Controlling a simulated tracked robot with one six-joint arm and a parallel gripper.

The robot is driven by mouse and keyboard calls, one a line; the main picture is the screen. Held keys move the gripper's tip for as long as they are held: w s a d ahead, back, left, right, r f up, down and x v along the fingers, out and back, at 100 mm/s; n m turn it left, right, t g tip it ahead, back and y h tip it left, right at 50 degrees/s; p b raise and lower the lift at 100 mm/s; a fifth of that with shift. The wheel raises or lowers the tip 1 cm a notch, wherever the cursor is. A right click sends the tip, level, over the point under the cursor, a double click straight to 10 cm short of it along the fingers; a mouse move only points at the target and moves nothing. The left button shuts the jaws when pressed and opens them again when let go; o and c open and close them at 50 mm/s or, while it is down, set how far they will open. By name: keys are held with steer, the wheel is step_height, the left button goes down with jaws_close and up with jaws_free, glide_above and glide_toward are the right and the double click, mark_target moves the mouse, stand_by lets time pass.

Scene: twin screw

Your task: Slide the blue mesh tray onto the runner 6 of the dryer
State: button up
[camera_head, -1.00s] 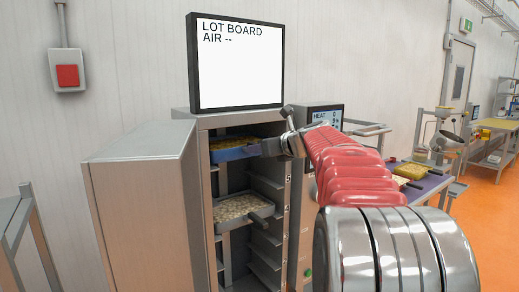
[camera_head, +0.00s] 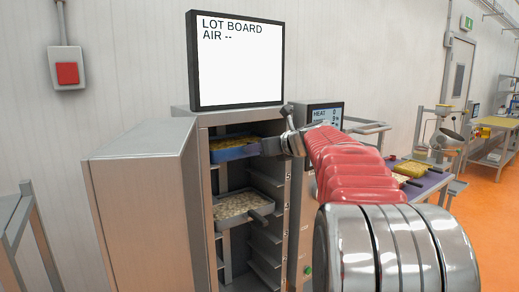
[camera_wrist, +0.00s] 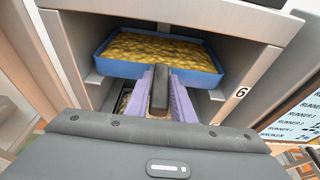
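The blue mesh tray (camera_head: 235,148), filled with yellow pieces, is inside the top of the open dryer (camera_head: 203,180). It also shows in the wrist view (camera_wrist: 120,70), roughly level, with its front rim near the opening. The label "6" (camera_wrist: 241,93) is on the right door post, just below and right of the tray. Side ledges show beside the tray's lower edges; whether it rests on them or hovers I cannot tell. My gripper (camera_wrist: 160,85) has its purple fingers closed around the tray's dark front handle, outside the front rim. In the head view my gripper (camera_head: 285,142) is at the dryer's mouth.
A grey tray of pale pieces (camera_head: 240,206) sits on a lower runner, its handle sticking out. Empty runners show between and below. The control panel (camera_head: 325,115) stands right of the opening. A table with a yellow-filled tray (camera_head: 413,169) is farther right.

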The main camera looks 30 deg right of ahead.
steer(key=o, duration=0.4)
steer(key=shift+o, duration=0.2)
steer(key=shift+f, duration=0.15)
steer(key=shift+s, duration=0.1)
steer(key=v, duration=1.3)
steer(key=shift+s, duration=0.3)
